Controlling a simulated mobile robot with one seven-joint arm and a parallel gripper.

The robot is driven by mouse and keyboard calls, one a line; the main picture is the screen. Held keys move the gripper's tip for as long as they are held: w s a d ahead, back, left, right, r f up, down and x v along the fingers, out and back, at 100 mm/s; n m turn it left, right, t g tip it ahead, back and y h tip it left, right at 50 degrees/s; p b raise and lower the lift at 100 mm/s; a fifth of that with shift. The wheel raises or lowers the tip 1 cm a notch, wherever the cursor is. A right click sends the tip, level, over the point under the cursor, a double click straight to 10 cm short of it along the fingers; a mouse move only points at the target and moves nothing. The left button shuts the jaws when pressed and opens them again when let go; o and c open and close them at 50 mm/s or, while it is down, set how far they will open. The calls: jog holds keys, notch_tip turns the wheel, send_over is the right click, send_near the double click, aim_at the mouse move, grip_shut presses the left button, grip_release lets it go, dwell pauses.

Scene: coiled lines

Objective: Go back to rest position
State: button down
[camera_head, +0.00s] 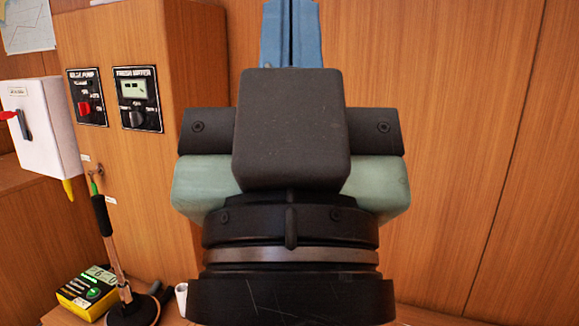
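My gripper (291,32) is in the middle of the view, raised in front of the wood panelling. I see nothing held in the visible part. My dark wrist and the pale green gripper body hide much of the middle of the scene.
At left are a white switch box (40,128) with a red handle, a bilge pump panel (87,97) and a fresh water panel (138,98). Below stand a plunger-like tool (112,245) and a yellow-green box (90,291). The right side shows bare wood wall (470,130).

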notch_tip(320, 180, up, 35)
jog(key=p, duration=3.3)
jog(key=shift+a, duration=0.1)
